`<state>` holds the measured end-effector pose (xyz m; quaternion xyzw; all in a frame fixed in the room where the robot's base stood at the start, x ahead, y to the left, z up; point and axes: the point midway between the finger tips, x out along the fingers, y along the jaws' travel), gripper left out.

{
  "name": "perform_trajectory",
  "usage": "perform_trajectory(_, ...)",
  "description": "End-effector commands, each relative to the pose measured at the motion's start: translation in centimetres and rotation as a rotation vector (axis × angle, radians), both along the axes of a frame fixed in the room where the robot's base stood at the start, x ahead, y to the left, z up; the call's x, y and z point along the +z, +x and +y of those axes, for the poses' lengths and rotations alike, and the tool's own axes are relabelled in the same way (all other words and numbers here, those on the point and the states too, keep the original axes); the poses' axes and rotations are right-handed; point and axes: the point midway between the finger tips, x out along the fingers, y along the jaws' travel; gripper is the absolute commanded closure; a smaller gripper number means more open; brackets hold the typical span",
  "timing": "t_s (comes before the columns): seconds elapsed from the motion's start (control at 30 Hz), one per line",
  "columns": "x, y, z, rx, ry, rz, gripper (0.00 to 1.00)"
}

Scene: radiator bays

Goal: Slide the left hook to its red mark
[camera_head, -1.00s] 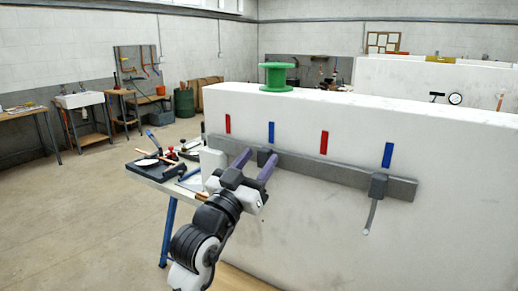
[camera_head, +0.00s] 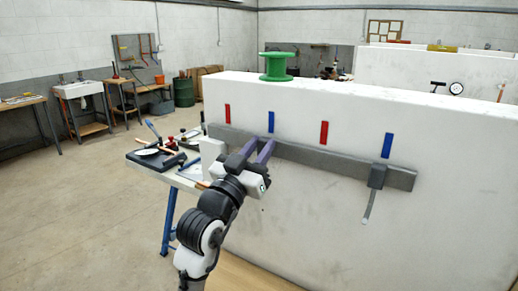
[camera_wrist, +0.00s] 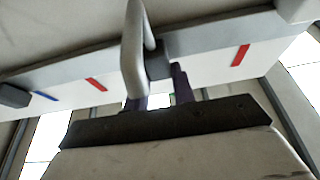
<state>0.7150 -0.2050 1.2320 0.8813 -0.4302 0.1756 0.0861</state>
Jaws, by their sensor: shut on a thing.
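The left hook is a dark grey slider block on a grey rail (camera_head: 340,163) along the white wall. In the head view it is mostly hidden behind my gripper (camera_head: 257,148), whose purple fingers are closed around it. In the wrist view its block (camera_wrist: 158,63) and pale stem (camera_wrist: 135,45) show close up, with my gripper (camera_wrist: 160,95) at it. The hook stands about below the left blue mark (camera_head: 271,122). The left red mark (camera_head: 227,114) is to its left; in the wrist view that red mark (camera_wrist: 240,55) appears to the right.
The right hook (camera_head: 377,177) hangs on the rail below the right blue mark (camera_head: 388,145). Another red mark (camera_head: 323,133) lies between the hooks. A green spool (camera_head: 275,68) stands on the wall top. A tool-covered workbench (camera_head: 165,163) is left of the wall.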

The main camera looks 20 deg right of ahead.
Motion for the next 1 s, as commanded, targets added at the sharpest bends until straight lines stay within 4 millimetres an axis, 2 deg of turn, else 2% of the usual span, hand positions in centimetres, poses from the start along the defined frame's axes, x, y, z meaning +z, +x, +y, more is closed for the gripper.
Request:
perform_trajectory(0.17,-0.6,1.5,1.1,0.004,0.003,0.000,1.00)
perform_trajectory(0.6,-0.5,8.7,6.7,0.004,0.003,0.001,1.00)
perform_trajectory(0.73,-0.2,9.4,7.3,0.001,0.001,0.001,1.00)
perform_trajectory(1.0,-0.1,9.5,7.4,0.001,0.001,0.002,1.00)
